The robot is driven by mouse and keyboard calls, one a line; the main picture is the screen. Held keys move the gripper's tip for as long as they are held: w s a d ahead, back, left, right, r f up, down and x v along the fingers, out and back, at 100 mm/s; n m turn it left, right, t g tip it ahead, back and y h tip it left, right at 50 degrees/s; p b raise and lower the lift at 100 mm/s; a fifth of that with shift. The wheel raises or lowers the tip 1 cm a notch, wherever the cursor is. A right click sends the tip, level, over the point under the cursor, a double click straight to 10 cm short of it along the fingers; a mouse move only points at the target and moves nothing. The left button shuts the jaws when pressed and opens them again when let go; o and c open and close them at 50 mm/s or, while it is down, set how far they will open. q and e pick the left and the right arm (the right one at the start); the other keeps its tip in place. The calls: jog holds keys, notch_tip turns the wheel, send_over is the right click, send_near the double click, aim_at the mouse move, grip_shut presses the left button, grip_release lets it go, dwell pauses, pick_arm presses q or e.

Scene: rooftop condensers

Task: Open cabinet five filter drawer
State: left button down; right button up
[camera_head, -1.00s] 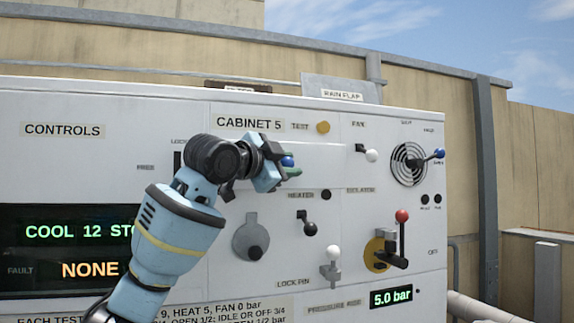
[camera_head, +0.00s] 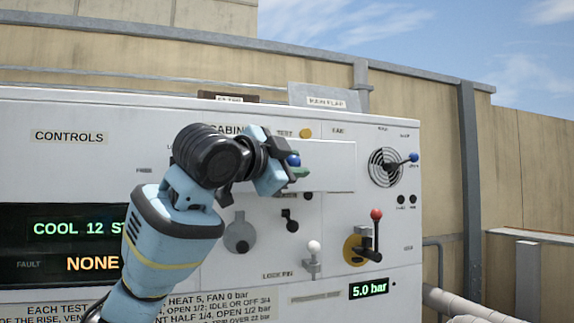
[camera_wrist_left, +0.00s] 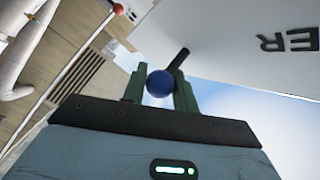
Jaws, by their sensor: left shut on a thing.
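The filter drawer's white front (camera_head: 330,166) stands out from the face of cabinet five (camera_head: 400,225) in the head view. It covers part of the panel behind it. My left gripper (camera_head: 294,168) is at the left part of this front, shut on a blue knob (camera_head: 293,160). In the left wrist view the blue knob (camera_wrist_left: 159,84) sits between the green fingertips (camera_wrist_left: 160,92), with a dark rod (camera_wrist_left: 178,60) behind it. A white surface with upside-down letters "ER" (camera_wrist_left: 289,40) shows there too. My right gripper is not in view.
A red-knobbed lever (camera_head: 376,232), a white-knobbed lock pin (camera_head: 313,255) and a dark heater lever (camera_head: 291,221) sit below the drawer front. A display (camera_head: 368,289) reads 5.0 bar.

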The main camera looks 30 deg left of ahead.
pick_arm(q)
jog(key=shift+s+d, duration=1.3)
jog(key=shift+d, duration=0.25)
jog(key=c, duration=1.1)
grip_release()
jog(key=shift+s+a, duration=0.25)
jog(key=shift+s, duration=1.7)
jog(key=shift+s+a, duration=0.2)
jog(key=shift+s, duration=1.75)
